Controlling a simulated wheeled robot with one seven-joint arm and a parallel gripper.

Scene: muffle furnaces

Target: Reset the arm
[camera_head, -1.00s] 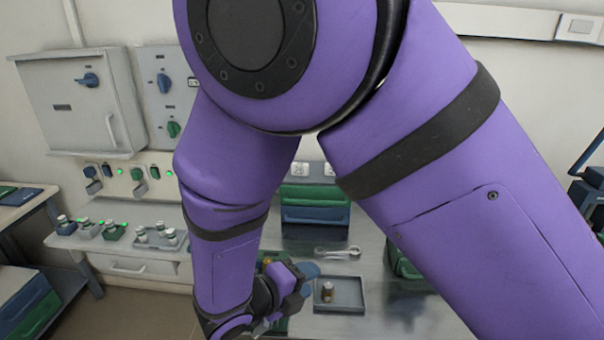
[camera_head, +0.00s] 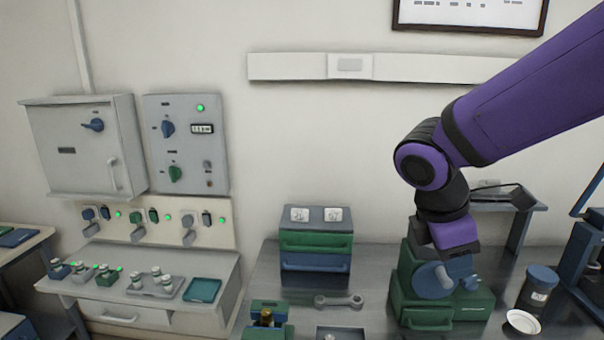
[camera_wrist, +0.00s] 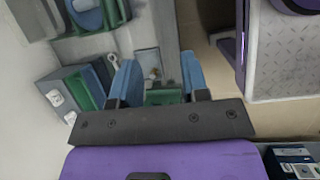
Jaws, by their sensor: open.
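My purple arm comes in from the upper right in the head view and bends down at a dark joint. The end of the arm hangs over the workbench, in front of a green and blue device (camera_head: 450,308); I cannot make out the fingers clearly against it there. In the wrist view my gripper (camera_wrist: 157,64) shows two blue fingers spread apart with nothing held between them. Beyond the fingers, a grey tray (camera_wrist: 147,56) with a small item in it lies on the bench, apart from the gripper.
A green and blue drawer box (camera_head: 316,240) stands at the bench's back left, with a wrench-like tool (camera_head: 338,300) before it. A dark jar (camera_head: 538,288) and white dish (camera_head: 522,322) stand to the right. A side bench (camera_head: 150,300) holds small bottles and a teal tray (camera_head: 202,290).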

